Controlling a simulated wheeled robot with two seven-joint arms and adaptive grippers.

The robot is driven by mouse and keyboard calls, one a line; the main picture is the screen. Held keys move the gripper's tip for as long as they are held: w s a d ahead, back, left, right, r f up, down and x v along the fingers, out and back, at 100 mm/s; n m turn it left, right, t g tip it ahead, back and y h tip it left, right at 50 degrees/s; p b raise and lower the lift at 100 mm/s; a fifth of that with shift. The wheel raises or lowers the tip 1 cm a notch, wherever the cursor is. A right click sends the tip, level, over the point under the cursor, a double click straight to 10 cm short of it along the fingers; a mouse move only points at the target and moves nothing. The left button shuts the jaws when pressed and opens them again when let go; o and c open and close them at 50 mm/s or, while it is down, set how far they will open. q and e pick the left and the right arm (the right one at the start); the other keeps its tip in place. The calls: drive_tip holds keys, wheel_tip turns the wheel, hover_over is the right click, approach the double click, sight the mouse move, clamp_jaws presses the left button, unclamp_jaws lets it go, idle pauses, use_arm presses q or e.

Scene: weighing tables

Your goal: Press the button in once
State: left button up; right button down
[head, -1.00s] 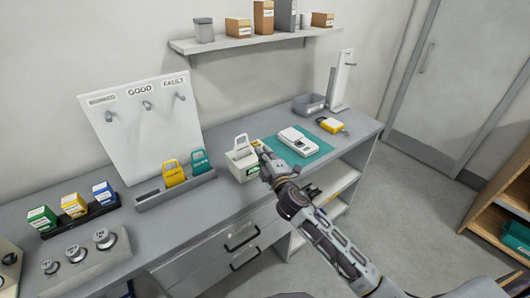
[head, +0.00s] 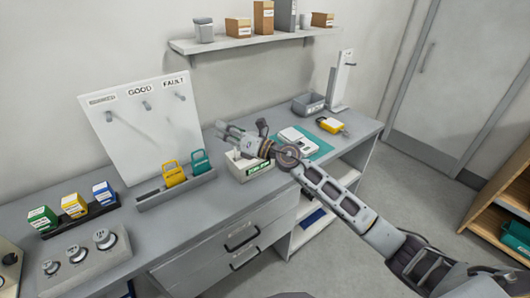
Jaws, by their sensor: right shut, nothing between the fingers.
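I cannot make out a button for certain. My right gripper (head: 222,130) is shut and empty, pointing left above the box and the table. A white device (head: 290,134) lies on a green mat (head: 322,150) just right of my wrist, which partly covers it; its details are too small to tell. My left gripper is not in view.
A yellow device (head: 331,125) and a grey bin (head: 308,104) stand at the right end of the grey table (head: 215,205). A holder with yellow and green tags (head: 174,172) is left of my gripper.

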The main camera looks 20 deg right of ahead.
drive_tip(key=w+d+f+n+g+h, duration=0.2)
drive_tip(key=w+d+n+h, duration=0.1)
drive_tip(key=d+n+h, duration=0.2)
drive_tip(key=w+d+f+n+g+h, duration=0.2)
drive_tip(key=w+d+n+g+h, duration=0.1)
drive_tip(key=d, duration=0.7)
drive_tip(key=w+n+h, duration=0.1)
drive_tip(key=n+h, duration=0.1)
drive_tip(key=n, duration=0.1)
drive_tip(key=shift+f, duration=0.2)
drive_tip(key=shift+f, duration=0.15)
